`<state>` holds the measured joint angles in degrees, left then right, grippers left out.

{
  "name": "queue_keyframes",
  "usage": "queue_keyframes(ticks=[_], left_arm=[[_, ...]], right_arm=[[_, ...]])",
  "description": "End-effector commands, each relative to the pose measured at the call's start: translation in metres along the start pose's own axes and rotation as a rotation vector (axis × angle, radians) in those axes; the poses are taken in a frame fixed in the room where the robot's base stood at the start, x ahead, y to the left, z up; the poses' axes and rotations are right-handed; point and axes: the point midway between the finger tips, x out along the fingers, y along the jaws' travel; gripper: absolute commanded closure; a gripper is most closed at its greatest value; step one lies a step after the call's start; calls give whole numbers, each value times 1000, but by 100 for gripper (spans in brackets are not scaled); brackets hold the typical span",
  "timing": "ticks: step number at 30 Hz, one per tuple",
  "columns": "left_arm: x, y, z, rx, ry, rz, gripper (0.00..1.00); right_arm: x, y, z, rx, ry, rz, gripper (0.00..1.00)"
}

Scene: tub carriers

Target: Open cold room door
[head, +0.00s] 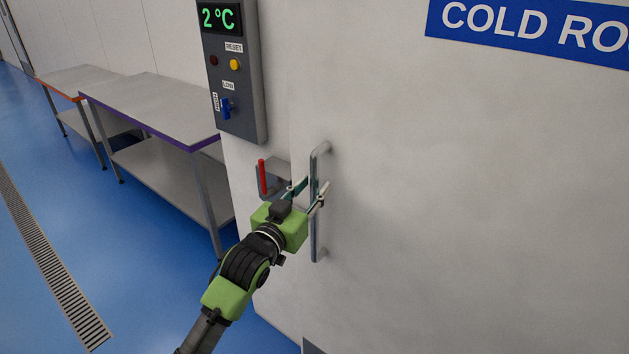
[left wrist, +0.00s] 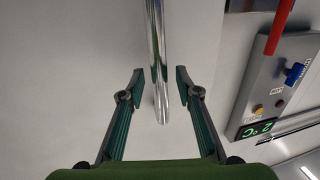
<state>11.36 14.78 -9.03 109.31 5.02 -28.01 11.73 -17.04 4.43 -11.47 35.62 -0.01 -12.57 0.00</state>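The cold room door (head: 460,200) is a large pale panel filling the right of the head view, and it looks closed. Its handle (head: 317,240) is an upright metal bar near the door's left edge. My left gripper (head: 314,189) is at the handle's middle, with one finger on each side of the bar. In the left wrist view the handle (left wrist: 155,35) runs between the two spread fingers (left wrist: 160,77), with a gap on both sides. The gripper is open and holds nothing. My right gripper is not in view.
A red lever (head: 262,178) on a metal plate sits just left of the handle. Above it is a control box (head: 235,105) reading 2 °C, with buttons and a blue switch. Metal tables (head: 150,105) stand along the wall at left. The blue floor (head: 120,240) is clear.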

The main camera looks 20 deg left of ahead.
Motion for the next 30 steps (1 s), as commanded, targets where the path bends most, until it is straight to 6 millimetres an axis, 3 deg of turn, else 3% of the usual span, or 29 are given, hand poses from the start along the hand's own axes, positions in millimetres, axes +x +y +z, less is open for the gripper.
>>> queue_keyframes(ticks=[5,14,15,18,19,30], left_arm=[[13,0,0,0,0,0,69],[16,1,0,0,0,1,69],[15,1,0,0,0,1,72],[15,0,0,0,0,1,98],[15,0,0,0,0,1,100],[24,1,1,-1,0,1,100]], right_arm=[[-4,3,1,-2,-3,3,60],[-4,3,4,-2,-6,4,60],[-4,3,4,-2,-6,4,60],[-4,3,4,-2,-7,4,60],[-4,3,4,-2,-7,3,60],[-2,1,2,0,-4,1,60]])
